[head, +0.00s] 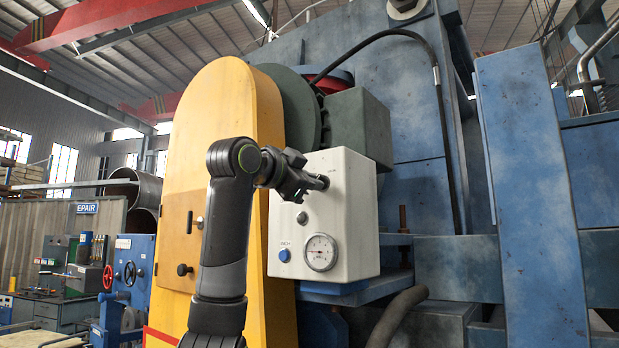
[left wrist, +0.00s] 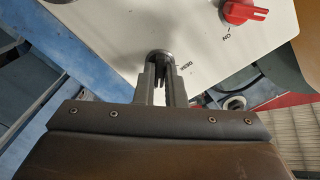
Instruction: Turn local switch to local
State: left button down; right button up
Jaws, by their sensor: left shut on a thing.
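A white control box (head: 352,240) is mounted beside the yellow housing. My left gripper (head: 318,183) is at the upper part of its front face, and its fingers cover the switch there in the head view. In the left wrist view, my left gripper (left wrist: 161,74) is shut on a dark switch with a round base (left wrist: 160,54) on the white panel (left wrist: 112,28). The switch's lever is mostly hidden between the fingers. My right gripper is in neither view.
A red knob (left wrist: 240,12) marked ON sits on the same panel, near the held switch. A round gauge (head: 321,252) and a blue button (head: 284,255) are low on the box. The yellow housing (head: 245,110) stands left; blue steelwork (head: 530,200) stands right.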

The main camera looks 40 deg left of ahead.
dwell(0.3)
pick_arm(q)
jog(key=c, duration=1.5)
grip_release()
jog(key=s+d+b, duration=0.2)
jog(key=s+b, duration=0.2)
jog(key=s, duration=1.3)
jog(key=shift+s, duration=0.2)
